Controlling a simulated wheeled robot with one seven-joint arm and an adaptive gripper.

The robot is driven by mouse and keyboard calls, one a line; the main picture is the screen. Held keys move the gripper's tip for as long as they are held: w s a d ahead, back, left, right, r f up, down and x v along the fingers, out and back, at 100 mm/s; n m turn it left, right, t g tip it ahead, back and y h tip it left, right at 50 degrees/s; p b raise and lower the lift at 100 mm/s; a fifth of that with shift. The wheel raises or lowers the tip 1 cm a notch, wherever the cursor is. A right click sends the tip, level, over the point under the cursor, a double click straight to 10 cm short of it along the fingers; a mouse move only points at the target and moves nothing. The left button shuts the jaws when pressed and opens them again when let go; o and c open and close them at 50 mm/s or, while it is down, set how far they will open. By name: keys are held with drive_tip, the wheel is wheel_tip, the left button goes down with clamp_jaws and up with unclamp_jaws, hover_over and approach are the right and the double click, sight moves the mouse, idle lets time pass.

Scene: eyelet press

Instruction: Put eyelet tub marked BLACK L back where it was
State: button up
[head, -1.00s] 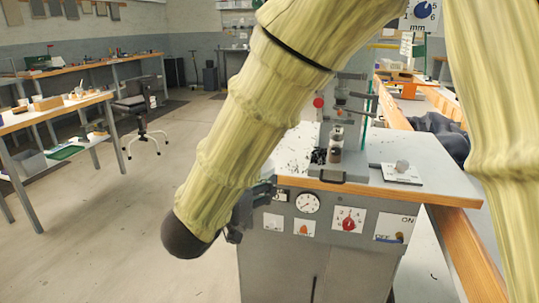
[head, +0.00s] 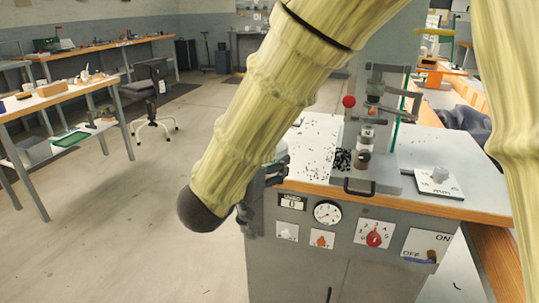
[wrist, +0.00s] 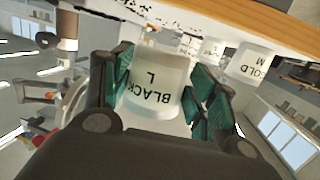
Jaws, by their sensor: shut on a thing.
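The eyelet tub marked BLACK L (wrist: 153,82) is a whitish tub with black lettering. In the wrist view it sits between the green finger pads of my gripper (wrist: 160,98), which is shut on it. The lettering reads upside down in that view. In the head view my gripper (head: 272,172) is mostly hidden behind my arm, near the left edge of the press table, and the tub cannot be made out. A second tub, marked GOLD M (wrist: 252,64), stands to the right in the wrist view, apart from the held tub.
The eyelet press (head: 368,140) stands on a grey cabinet (head: 340,255) with an orange-edged top (head: 430,155), a dial and switches. Black bits lie scattered on the top. A side table (head: 60,98), a stool (head: 153,95) and open floor (head: 120,220) are at the left.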

drive_tip(key=w, duration=0.4)
drive_tip(key=w+b, duration=0.1)
drive_tip(key=w, duration=0.4)
drive_tip(key=w+f, duration=0.1)
drive_tip(key=w, duration=0.3)
drive_tip(key=shift+w+a+f, duration=0.1)
drive_tip(key=shift+w, duration=0.2)
drive_tip(key=shift+w+f, duration=0.35)
drive_tip(key=shift+f, duration=0.5)
drive_tip(key=shift+w+f, duration=0.35)
drive_tip(key=shift+f, duration=0.45)
drive_tip(key=shift+f, duration=0.1)
drive_tip(key=o, duration=1.2)
drive_tip(key=shift+o, duration=0.2)
drive_tip(key=shift+f+b, duration=0.25)
drive_tip(key=shift+b, duration=0.65)
drive_tip(key=p+v, duration=0.2)
drive_tip(key=v, duration=0.9)
drive_tip(key=shift+r, duration=0.3)
